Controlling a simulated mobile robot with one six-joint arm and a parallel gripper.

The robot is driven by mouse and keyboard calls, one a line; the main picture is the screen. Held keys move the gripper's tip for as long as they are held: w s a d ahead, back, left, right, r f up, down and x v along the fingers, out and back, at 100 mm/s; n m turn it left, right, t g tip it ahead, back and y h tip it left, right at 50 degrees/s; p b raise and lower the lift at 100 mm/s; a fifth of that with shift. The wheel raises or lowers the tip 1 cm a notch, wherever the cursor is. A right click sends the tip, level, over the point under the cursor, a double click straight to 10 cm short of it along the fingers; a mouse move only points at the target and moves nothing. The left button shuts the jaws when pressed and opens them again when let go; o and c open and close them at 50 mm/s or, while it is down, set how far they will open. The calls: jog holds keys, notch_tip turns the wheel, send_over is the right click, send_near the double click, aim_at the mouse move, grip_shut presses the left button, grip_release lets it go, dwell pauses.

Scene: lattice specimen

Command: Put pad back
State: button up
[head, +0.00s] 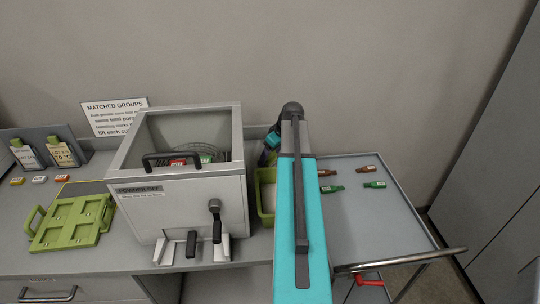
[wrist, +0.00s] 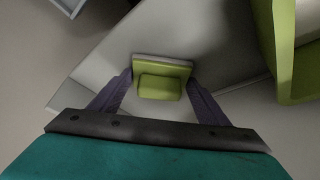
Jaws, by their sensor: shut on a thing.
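My gripper (wrist: 158,88) is shut on a small yellow-green pad (wrist: 160,85), which has a raised block on a flat plate and sits between the two dark fingers in the wrist view. In the head view the wrist end of my arm is just right of the grey box, above the far part of the counter; the fingers and the held pad cannot be made out there. A pale grey surface lies beyond the pad in the wrist view.
A grey box (head: 185,205) with a front lever stands left of my arm. A green bin (head: 266,212) sits between them. A green handled plate (head: 72,222) and card holders (head: 50,137) are at left. Several small bottles (head: 366,169) lie on the right-hand cart (head: 390,225).

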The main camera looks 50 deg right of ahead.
jog(key=shift+f, duration=0.1)
jog(key=o, duration=1.1)
jog(key=shift+r, duration=0.25)
jog(key=b+v, duration=0.3)
jog(key=v, duration=0.8)
jog(key=shift+s+r, duration=0.15)
jog(key=shift+r, duration=0.25)
